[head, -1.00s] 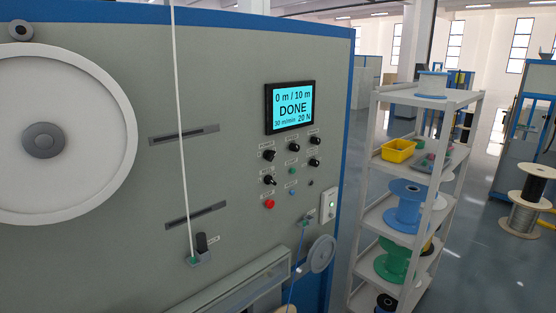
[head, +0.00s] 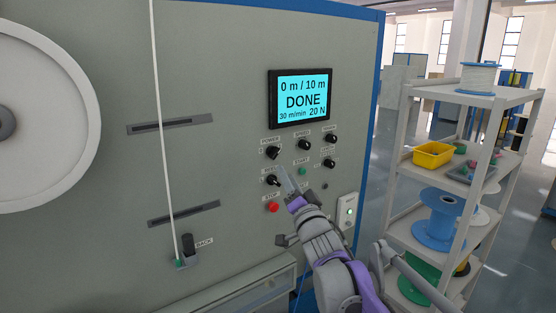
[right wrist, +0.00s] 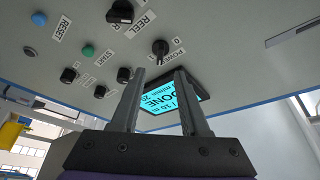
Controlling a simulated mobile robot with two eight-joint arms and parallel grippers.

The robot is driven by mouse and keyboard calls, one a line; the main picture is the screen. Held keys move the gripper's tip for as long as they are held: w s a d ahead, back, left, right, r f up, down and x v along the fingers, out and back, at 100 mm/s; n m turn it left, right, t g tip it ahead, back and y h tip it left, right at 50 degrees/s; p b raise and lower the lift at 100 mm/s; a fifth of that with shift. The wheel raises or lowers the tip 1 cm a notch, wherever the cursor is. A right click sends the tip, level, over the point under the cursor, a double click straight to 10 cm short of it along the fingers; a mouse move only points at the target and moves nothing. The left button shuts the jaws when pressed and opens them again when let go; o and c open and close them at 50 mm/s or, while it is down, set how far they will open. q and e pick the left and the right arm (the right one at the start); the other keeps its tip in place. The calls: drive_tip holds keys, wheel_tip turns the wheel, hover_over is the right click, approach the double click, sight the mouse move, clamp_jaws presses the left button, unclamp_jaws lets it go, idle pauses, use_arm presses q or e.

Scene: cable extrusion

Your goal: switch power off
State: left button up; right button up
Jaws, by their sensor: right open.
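The POWER knob (head: 272,153) is a black rotary switch on the grey machine panel, below the left part of the lit display (head: 303,99) reading DONE. In the right wrist view the power knob (right wrist: 160,47) shows with its POWER label and a 0 mark, slightly beyond the fingertips. The display (right wrist: 165,105) shows behind the fingers there. My right gripper (head: 285,175) is in front of the panel, below the power knob. In the right wrist view its two fingers (right wrist: 160,73) are apart with nothing between them. My left gripper is out of view.
Other black knobs, a green START button (head: 302,171) and a red STOP button (head: 272,207) sit close by. A white box (head: 347,212) is at the panel's right edge. A shelf (head: 410,190) with spools and a yellow bin (head: 433,155) stands to the right.

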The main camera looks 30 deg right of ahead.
sight(276, 156)
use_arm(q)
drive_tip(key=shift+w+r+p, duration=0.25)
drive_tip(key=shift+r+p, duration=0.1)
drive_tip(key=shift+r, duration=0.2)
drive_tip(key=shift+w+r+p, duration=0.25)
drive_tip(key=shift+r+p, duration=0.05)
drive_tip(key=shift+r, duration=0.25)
use_arm(e)
drive_tip(key=x, duration=0.8)
drive_tip(key=shift+w, duration=0.3)
clamp_jaws()
